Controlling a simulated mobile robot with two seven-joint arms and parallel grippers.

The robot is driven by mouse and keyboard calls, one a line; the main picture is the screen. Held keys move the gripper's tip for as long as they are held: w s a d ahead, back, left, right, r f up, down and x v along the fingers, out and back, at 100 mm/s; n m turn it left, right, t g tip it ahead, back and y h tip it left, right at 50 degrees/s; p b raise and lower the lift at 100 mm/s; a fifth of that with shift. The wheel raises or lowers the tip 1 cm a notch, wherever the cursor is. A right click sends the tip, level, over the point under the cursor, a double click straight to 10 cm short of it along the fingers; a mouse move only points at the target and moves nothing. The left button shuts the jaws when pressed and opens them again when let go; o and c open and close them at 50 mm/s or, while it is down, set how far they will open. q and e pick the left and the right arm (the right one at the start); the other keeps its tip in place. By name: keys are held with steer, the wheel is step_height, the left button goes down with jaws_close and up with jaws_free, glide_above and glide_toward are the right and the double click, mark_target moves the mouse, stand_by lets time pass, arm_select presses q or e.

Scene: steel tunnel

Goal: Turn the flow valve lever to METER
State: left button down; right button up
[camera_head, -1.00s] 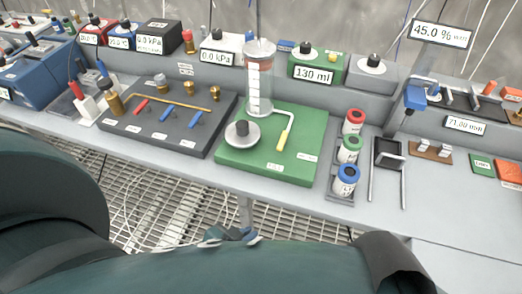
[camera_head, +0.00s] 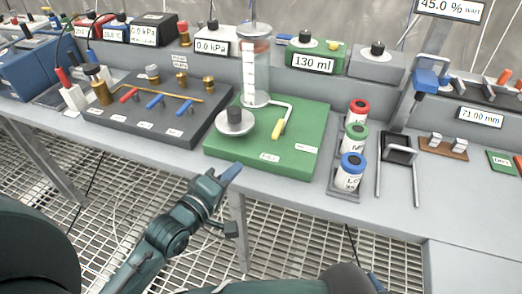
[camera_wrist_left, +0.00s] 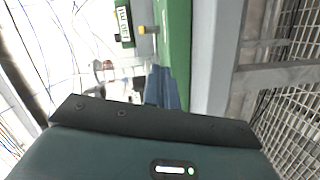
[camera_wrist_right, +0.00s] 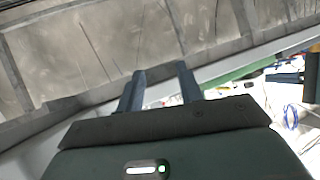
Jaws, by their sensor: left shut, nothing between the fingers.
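The green board (camera_head: 300,160) carries a clear upright cylinder (camera_head: 255,65), a round pan with a dark knob (camera_head: 235,121) and a bent silver tube. A yellow-tipped lever (camera_head: 277,129) sits at the tube's end, its tip pointing down toward the board's front; the labels are too small to read. My left gripper (camera_head: 231,173) is shut and empty, just in front of the board's front edge, apart from the lever. It also shows in the left wrist view (camera_wrist_left: 161,88), with the green board's edge (camera_wrist_left: 176,45) beyond. My right gripper (camera_wrist_right: 160,85) is open and empty in the right wrist view.
A dark board with red and blue levers (camera_head: 150,115) lies left of the green board. Several capped canisters (camera_head: 350,170) and a metal-handled stand (camera_head: 398,150) are at its right. A grey bench edge (camera_head: 300,195) runs in front, above grating.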

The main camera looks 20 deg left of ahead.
mark_target(263, 147)
arm_select(q)
steer(key=shift+w+d+r+n+t+b, duration=0.2)
steer(key=shift+w+n+b, duration=0.15)
steer(key=shift+n, duration=0.15)
steer(key=shift+w+d+r+n+t+b, duration=0.1)
steer(key=shift+w+r+n+t+b, duration=0.1)
steer(key=shift+w+n+b, duration=0.25)
steer(key=shift+w+r+n+h, duration=0.1)
steer(key=shift+r+n+h, duration=0.25)
steer(key=shift+n, duration=0.2)
steer(key=x, duration=1)
steer(key=shift+r, duration=0.1)
steer(key=shift+d, duration=0.1)
